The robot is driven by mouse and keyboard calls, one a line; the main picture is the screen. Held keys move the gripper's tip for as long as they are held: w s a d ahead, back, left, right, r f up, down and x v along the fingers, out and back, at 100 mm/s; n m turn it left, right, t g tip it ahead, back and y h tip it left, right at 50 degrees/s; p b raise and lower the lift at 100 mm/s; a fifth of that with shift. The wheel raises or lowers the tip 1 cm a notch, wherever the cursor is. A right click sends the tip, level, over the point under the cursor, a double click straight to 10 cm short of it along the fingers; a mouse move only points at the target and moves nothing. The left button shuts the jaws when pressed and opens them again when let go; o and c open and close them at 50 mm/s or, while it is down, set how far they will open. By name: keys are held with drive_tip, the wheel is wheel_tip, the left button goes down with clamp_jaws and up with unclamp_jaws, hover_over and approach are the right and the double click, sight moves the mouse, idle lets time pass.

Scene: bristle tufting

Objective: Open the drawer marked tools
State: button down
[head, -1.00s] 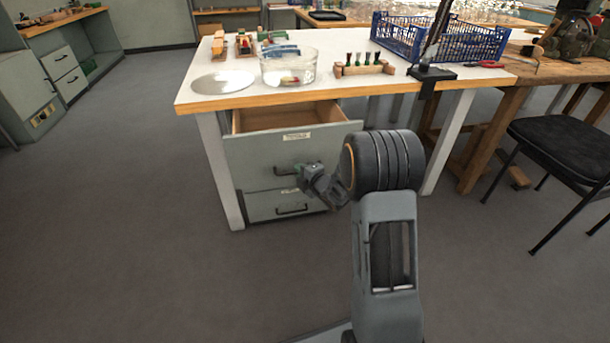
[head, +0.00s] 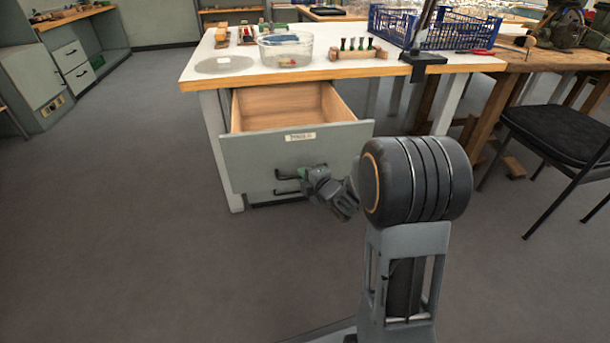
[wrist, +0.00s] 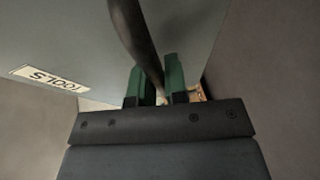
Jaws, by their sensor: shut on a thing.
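The tools drawer (head: 260,155) is the upper grey drawer under the white bench, and it stands well out with its empty-looking wooden inside showing. Its label (head: 300,137) is too small to read in the head view; in the wrist view the label (wrist: 50,78) reads TOOLS. My gripper (head: 304,174) is at the drawer front, below the label. In the wrist view the green fingers of my gripper (wrist: 157,82) are closed around the dark bar handle (wrist: 133,32). Much of the handle is hidden by the gripper in the head view.
A second drawer below is mostly hidden behind the open one. The white bench top (head: 350,72) carries a clear tub (head: 287,50), a wooden block with several brushes (head: 357,52) and a blue crate (head: 430,28). A black chair (head: 560,135) stands right. Grey floor lies clear in front and left.

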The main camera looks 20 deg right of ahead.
idle(0.3)
drive_tip(key=c, duration=1.2)
unclamp_jaws()
drive_tip(key=shift+o, duration=0.2)
